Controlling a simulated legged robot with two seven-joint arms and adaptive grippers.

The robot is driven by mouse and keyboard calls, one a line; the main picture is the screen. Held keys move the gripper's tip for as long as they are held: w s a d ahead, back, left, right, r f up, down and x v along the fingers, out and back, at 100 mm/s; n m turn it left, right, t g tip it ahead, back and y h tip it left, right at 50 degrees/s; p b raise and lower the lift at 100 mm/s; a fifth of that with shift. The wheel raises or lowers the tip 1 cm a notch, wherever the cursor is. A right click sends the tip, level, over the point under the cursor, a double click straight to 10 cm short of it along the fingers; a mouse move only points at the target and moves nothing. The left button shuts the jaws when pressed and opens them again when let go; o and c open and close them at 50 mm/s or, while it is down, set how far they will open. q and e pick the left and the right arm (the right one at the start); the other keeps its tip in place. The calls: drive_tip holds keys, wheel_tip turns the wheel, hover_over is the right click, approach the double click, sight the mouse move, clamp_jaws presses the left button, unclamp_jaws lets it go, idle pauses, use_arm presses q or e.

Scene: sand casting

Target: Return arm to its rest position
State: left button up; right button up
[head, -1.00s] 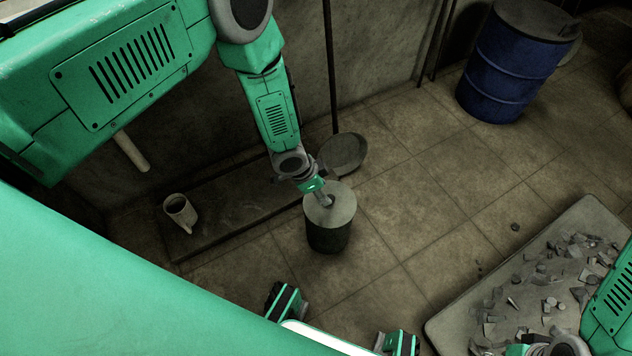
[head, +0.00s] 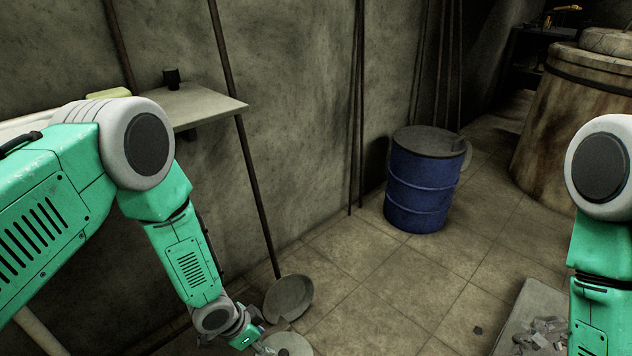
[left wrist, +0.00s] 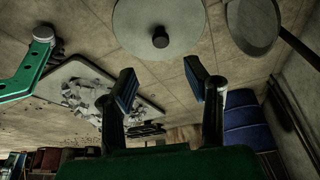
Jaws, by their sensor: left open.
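My left arm (head: 185,265) comes in from the left in the head view and hangs down toward the floor. My left gripper (left wrist: 160,85) is open in the left wrist view, with nothing between its two fingers. A round grey lid with a dark central knob (left wrist: 160,40) shows beyond the fingers, apart from them. In the head view the lid (head: 290,345) is cut by the bottom edge, close to the left wrist. My right arm (head: 590,270) hangs at the right edge of the head view; its gripper is out of frame.
A shallow round pan (head: 288,297) lies by the wall next to my left wrist. A wall shelf (head: 205,108) holds a small dark cup. A blue drum (head: 422,185) stands farther back. A tray of scraps (head: 525,315) lies at lower right.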

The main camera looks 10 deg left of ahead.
use_arm(q)
drive_tip(key=s+a+r+n+g+y, duration=0.1)
drive_tip(key=s+a+r+n, duration=0.15)
drive_tip(key=s, duration=0.65)
drive_tip(key=s+a+r+n+y, duration=0.15)
drive_tip(key=s+a+n, duration=0.25)
drive_tip(key=s, duration=0.4)
drive_tip(key=s+a+r+n+g+y, duration=0.1)
drive_tip(key=s+a+n, duration=0.3)
drive_tip(key=s, duration=0.5)
wheel_tip(320, 180, up, 17)
drive_tip(key=p, duration=1.8)
drive_tip(key=shift+w+d+r, duration=0.2)
drive_tip(key=shift+w, duration=0.1)
drive_tip(key=shift+f+m, duration=0.1)
drive_tip(key=shift+m, duration=0.15)
drive_tip(key=shift+c, duration=1)
drive_tip(key=shift+s+a, duration=0.1)
drive_tip(key=shift+s, duration=0.05)
